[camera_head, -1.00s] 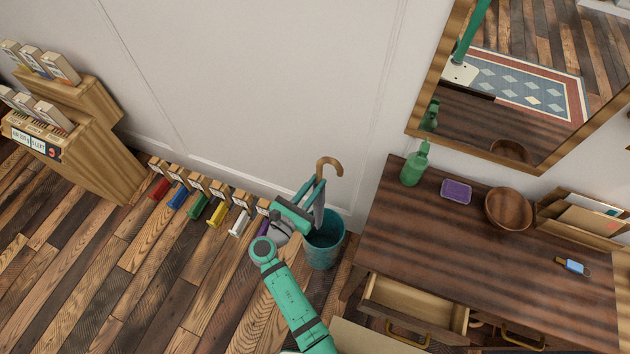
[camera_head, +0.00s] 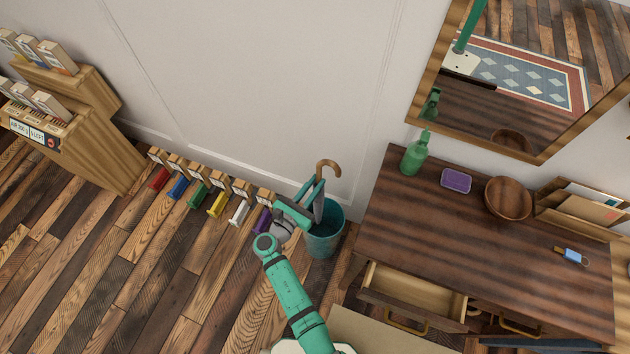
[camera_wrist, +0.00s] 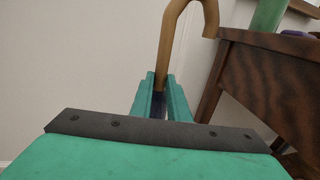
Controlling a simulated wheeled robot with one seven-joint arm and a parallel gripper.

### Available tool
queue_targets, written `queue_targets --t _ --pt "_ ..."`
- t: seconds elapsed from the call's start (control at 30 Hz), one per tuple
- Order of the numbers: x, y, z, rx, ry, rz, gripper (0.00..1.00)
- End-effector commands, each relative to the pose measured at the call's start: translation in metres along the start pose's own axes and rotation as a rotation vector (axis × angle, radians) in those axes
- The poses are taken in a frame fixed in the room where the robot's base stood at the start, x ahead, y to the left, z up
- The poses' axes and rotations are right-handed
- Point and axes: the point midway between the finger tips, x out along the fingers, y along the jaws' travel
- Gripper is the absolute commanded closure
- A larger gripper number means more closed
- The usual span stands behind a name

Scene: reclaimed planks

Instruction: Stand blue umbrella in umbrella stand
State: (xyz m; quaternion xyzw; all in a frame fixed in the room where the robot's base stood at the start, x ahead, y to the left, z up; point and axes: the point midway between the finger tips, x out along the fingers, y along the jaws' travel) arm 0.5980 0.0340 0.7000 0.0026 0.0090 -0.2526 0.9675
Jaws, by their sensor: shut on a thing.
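The blue umbrella (camera_head: 319,205) hangs upright with its curved wooden handle (camera_head: 328,167) up. My gripper (camera_head: 313,193) is shut on it just below the handle. The wrist view shows the handle (camera_wrist: 172,45) rising above the two teal fingers (camera_wrist: 161,103), with a dark blue part between them. The teal umbrella stand (camera_head: 324,239) is on the floor against the wall. The umbrella's lower part is at the stand's opening in the head view, at its left side. My gripper hides part of it, and I cannot see where the tip is.
A dark wooden table (camera_head: 440,240) with an open drawer (camera_head: 415,295) stands right of the stand. The plank floor (camera_head: 150,290) in front is clear.

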Motion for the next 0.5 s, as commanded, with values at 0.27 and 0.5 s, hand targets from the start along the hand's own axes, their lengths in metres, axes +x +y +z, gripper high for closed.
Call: queue_targets --t 0.27,0.5 --pt "0.001 0.000 -0.019 0.000 0.000 0.000 1.00" --pt "0.001 0.000 -0.035 -0.002 -0.001 -0.001 1.00"
